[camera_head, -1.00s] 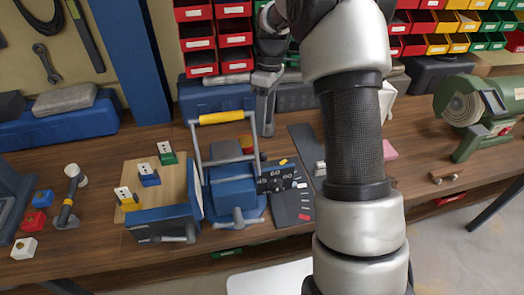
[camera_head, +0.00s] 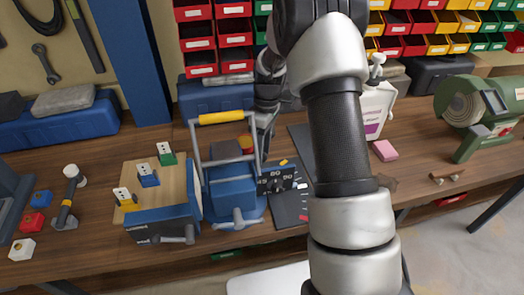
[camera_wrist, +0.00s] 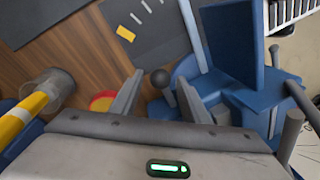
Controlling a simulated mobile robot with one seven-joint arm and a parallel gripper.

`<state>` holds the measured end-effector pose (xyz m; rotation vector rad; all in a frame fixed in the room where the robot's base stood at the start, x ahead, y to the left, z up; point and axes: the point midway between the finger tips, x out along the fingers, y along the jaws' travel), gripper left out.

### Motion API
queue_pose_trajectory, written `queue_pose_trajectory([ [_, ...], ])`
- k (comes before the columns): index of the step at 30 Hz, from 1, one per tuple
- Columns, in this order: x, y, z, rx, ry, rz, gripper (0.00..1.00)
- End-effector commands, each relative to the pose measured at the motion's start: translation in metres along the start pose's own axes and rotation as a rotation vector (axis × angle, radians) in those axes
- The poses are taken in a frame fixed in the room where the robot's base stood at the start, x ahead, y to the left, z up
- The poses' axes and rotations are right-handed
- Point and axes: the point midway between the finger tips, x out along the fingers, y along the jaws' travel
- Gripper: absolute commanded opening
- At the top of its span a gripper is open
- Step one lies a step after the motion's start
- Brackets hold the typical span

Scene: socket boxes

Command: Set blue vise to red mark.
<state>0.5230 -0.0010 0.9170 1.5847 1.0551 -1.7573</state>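The blue vise (camera_head: 232,192) stands on the bench with a grey frame and yellow handle (camera_head: 221,118) beside it. Its dark angle plate (camera_head: 290,207) lies to its right, with a red mark (camera_head: 303,217) near the front and a yellow mark (camera_head: 283,161) near the back. My gripper (camera_head: 265,122) is behind the vise, partly hidden by the frame. In the wrist view my gripper (camera_wrist: 158,98) has its fingers apart, with a dark ball knob (camera_wrist: 160,78) showing between them. I cannot tell whether they touch it. Blue vise parts (camera_wrist: 235,85) are at right.
A second blue-fronted vise with a wooden board (camera_head: 180,185) and small blocks stands at left. A white bottle (camera_head: 374,110), pink block (camera_head: 384,150) and green grinder (camera_head: 478,108) are at right.

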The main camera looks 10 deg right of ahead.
Motion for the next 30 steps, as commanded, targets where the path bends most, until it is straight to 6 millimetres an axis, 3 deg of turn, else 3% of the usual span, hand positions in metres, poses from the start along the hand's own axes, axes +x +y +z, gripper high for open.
queue_pose_trajectory([
  [1,0.0,0.0,0.0,0.0,0.0,0.0,0.33],
  [7,0.0,0.0,0.0,0.001,0.0,0.0,0.0],
  [17,0.0,-0.001,0.005,0.034,0.006,0.0,0.0],
  [30,0.003,-0.016,0.041,0.3,0.059,0.001,0.0],
])
